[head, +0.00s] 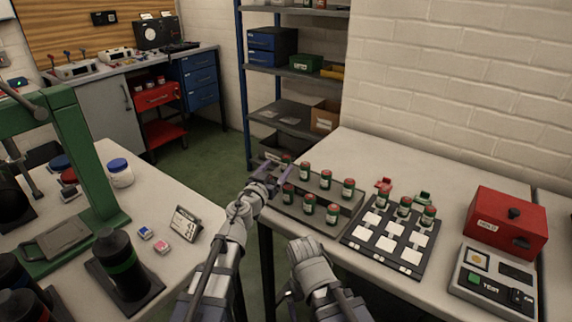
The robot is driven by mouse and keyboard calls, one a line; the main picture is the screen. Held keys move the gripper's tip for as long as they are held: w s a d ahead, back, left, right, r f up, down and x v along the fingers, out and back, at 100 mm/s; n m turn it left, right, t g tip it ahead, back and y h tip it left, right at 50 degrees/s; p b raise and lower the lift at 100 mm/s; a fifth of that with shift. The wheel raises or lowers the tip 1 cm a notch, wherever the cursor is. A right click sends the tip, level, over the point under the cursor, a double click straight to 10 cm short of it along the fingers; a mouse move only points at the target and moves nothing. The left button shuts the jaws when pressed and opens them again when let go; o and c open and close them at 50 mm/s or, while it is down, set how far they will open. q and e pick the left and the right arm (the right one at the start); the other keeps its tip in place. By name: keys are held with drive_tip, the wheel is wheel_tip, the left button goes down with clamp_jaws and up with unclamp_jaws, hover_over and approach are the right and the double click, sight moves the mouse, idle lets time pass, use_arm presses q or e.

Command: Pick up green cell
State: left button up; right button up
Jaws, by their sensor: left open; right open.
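Several green cells with red caps stand upright in a grey rack (334,199) on the right table; one is at the rack's near left end (288,194) and another at its back (305,170). More green cells (404,206) stand on a black board (362,256) with white squares. My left gripper (276,168) is open and empty at the rack's left end, its fingers close to the leftmost cells. A cell (287,158) behind it is partly hidden. My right gripper (286,292) is low before the table's front edge, its fingers mostly hidden.
A red box (506,222) and a tester with a green button (494,280) stand at the right. A green press (84,160) stands on the left table. Bare table lies behind the rack.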

sight(284, 159)
use_arm(q)
drive_tip(key=x, duration=0.5)
clamp_jaws()
idle(0.5)
